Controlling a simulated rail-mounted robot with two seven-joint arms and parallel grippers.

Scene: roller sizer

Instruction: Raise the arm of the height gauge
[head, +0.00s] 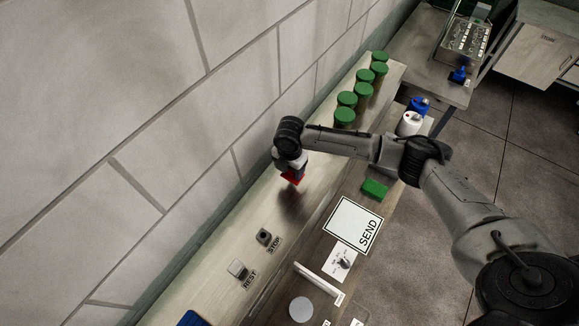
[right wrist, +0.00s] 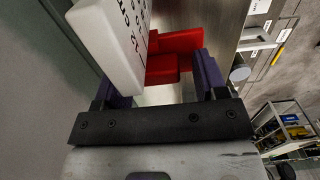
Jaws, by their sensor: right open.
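The height gauge shows in the right wrist view as a white upright scale (right wrist: 112,38) with black markings and a red arm (right wrist: 175,45) beside it. In the head view only a bit of the red arm (head: 293,178) shows below my right gripper (head: 289,168), which hides the rest of the gauge. In the right wrist view my right gripper (right wrist: 158,78) is open, with dark blue fingers. The red arm lies between or just beyond the fingers; I cannot tell whether they touch it. My left gripper is not in view.
The gauge is on a long wooden bench (head: 215,265) along a block wall (head: 130,110). Green-lidded jars (head: 345,115) stand farther back. REST (head: 238,270) and STOP (head: 265,237) controls, a SEND plate (head: 353,226) and a green block (head: 375,189) are nearby.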

